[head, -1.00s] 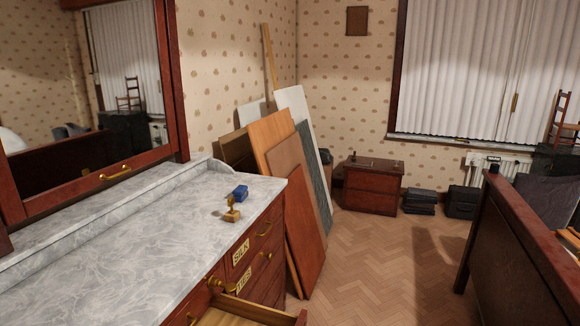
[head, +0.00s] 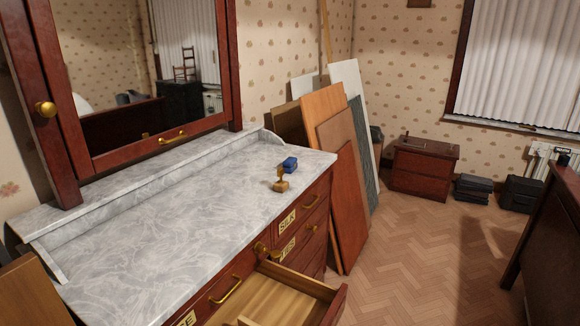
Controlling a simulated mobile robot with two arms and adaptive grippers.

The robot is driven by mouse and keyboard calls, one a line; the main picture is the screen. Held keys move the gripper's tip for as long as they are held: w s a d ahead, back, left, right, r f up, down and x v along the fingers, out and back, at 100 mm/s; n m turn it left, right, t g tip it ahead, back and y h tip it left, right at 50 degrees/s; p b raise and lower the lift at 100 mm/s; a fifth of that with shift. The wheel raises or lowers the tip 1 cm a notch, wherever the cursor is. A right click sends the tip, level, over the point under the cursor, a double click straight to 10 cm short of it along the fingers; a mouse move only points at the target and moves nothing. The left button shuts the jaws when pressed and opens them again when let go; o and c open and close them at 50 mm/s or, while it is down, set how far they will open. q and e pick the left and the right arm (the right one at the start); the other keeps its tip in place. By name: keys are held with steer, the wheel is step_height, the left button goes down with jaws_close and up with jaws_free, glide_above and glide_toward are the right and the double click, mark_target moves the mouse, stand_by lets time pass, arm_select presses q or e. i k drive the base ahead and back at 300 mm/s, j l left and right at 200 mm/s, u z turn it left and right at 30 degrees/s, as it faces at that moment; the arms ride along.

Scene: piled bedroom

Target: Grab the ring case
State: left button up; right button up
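A small blue case (head: 290,164), which looks like the ring case, sits on the grey marble top of the dresser (head: 190,220), near its far right end. A small brass and wooden item (head: 281,181) stands just in front of it, close by; I cannot tell whether they touch. Neither of my grippers shows in the head view.
A dresser drawer (head: 290,295) stands open at the front right, with bare wood visible inside. A mirror (head: 150,75) rises behind the marble top. Boards (head: 345,180) lean on the wall past the dresser. Herringbone floor (head: 435,255) is clear to the right.

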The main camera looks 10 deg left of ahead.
mark_target(290, 164)
steer(key=u, duration=0.7)
steer(key=i+l+u, duration=0.2)
steer(key=u, duration=0.15)
steer(key=i+l+u, duration=0.15)
steer(key=l+u, duration=0.2)
steer(key=i+l+u, duration=0.1)
steer(key=l+u, duration=0.25)
steer(key=i+l+u, duration=0.1)
steer(key=l+u, duration=0.25)
steer(key=l, duration=0.15)
